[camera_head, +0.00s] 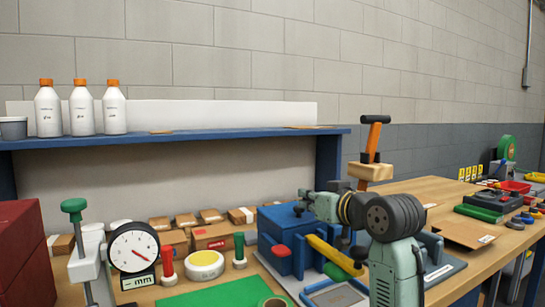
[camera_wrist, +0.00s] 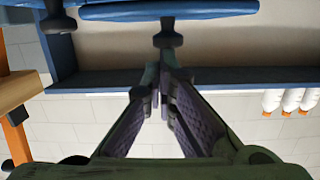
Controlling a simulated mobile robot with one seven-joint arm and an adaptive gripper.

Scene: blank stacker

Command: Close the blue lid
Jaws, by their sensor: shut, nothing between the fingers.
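The blue lid (camera_head: 276,221) with a dark knob (camera_head: 298,211) is on top of the blue box (camera_head: 268,246), just left of my arm. I cannot tell whether it is fully seated. My gripper (camera_head: 304,194) is above the right part of the lid, close to the knob. In the wrist view, which looks upside down, my gripper (camera_wrist: 160,75) has its fingertips together and nothing between them. A dark knob (camera_wrist: 166,41) on a short stem shows just beyond them, under a blue edge (camera_wrist: 170,10). Contact is unclear.
A yellow lever (camera_head: 330,252) and red knob (camera_head: 282,251) sit at the box front. An orange-handled tool with a wooden block (camera_head: 370,171) stands behind my arm. A dial gauge (camera_head: 134,246) is at left. A blue shelf (camera_head: 190,137) with white bottles (camera_head: 81,110) runs behind.

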